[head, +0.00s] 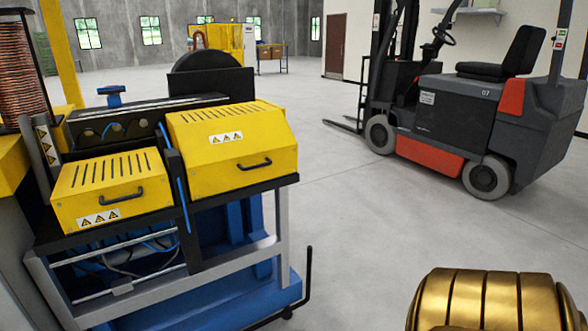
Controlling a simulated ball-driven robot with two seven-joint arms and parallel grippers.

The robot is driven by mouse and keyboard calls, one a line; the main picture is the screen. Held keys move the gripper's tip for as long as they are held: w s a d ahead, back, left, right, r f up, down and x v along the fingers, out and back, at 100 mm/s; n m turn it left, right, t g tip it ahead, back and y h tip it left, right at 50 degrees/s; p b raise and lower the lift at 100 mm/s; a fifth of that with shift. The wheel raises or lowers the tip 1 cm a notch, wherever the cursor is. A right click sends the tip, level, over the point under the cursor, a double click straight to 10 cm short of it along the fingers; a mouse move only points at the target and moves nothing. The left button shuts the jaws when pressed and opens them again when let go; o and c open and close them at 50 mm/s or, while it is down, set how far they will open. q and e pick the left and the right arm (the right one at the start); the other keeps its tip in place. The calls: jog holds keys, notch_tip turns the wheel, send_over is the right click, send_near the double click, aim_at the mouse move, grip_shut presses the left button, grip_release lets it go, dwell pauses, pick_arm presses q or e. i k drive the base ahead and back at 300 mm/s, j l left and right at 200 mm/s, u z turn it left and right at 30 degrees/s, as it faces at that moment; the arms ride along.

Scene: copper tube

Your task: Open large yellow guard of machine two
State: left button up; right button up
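The large yellow guard (225,150) sits on the right part of the machine in the head view. It has a slotted sloping top, a row of warning labels and a black handle (254,166) on its front face. It appears closed. A smaller yellow guard (108,185) with its own black handle (108,200) sits to its left and also appears closed. A dark upright post with a blue hose stands between the two guards. Neither of my grippers is in view.
The machine's grey frame (283,210) and blue base (240,305) stand below the guards, with a black bent bar (308,275) at the right. A forklift (450,110) is parked at the right. Grey floor (340,230) between them is clear. A copper coil (18,70) is at far left.

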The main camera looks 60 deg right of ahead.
aim_at(225, 149)
jog(key=z, duration=1.45)
